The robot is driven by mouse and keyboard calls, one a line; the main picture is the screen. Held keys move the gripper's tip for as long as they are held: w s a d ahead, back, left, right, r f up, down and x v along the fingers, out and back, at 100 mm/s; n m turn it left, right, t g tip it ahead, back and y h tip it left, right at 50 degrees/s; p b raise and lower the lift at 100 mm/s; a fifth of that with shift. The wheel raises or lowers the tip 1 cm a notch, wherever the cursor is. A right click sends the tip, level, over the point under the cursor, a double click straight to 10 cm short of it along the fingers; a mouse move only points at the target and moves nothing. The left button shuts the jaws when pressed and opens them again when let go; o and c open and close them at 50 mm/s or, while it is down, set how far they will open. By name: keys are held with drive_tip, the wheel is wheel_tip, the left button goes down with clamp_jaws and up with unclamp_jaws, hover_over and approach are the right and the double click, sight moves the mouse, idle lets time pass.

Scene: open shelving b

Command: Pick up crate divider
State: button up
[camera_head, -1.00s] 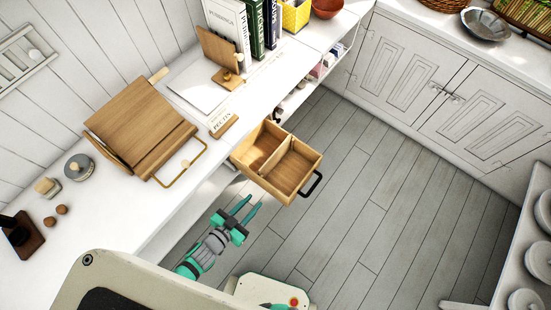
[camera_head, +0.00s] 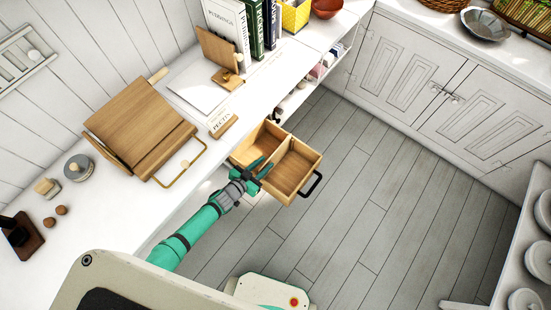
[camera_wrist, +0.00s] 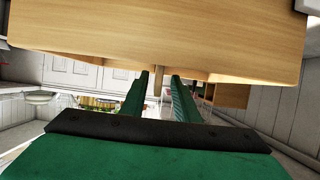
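A wooden open-topped box with a black handle (camera_head: 311,184) sticks out from under the counter, like a pulled-out drawer. A thin wooden divider (camera_head: 277,155) parts its inside into two compartments. My gripper (camera_head: 264,167) is at the near side of this box, with its fingers over the box's edge and close to the divider in the picture. In the wrist view, the two fingers (camera_wrist: 160,76) are apart, with a gap between them. A broad wooden panel (camera_wrist: 160,35) fills the top of that view just beyond the fingertips. I cannot tell whether the fingers touch wood.
The white counter (camera_head: 100,222) runs along the left, with a wooden bread box (camera_head: 140,120), a jar (camera_head: 78,168) and a small label block (camera_head: 222,124). Grey floor (camera_head: 360,200) is clear to the right. White plates (camera_head: 524,265) stand at the far right.

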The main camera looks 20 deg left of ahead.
sight(272, 160)
drive_tip(key=shift+f+x, duration=0.15)
drive_tip(key=shift+x, duration=1.2)
drive_tip(key=shift+f+x, duration=0.15)
drive_tip(key=shift+x, duration=1.25)
drive_tip(key=shift+s+d, duration=0.15)
drive_tip(key=shift+s, duration=0.1)
drive_tip(key=shift+c, duration=0.7)
clamp_jaws()
